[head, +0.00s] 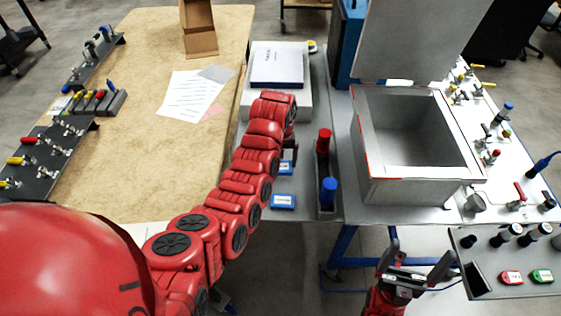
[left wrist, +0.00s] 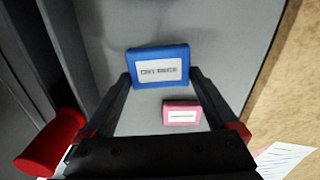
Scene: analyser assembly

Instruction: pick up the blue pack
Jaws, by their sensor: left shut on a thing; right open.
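My left gripper (head: 289,150) reaches down over the grey bench strip, with its jaws mostly hidden by my red arm in the head view. In the left wrist view its two fingers (left wrist: 158,82) are shut on the sides of a blue pack (left wrist: 158,68) with a white label. A blue pack (head: 286,168) shows partly beside my arm; it seems to be the held one. I cannot tell whether it is clear of the surface. Another blue pack (head: 283,201) lies nearer the front edge. My right gripper (head: 421,250) is open and empty, low at the front right.
A pink pack (left wrist: 182,113) lies near the held pack. A black holder with a red-capped bottle (head: 324,141) and a blue-capped one (head: 328,190) stands close to the right. A white box (head: 277,68) is behind, an open grey bin (head: 365,140) further right.

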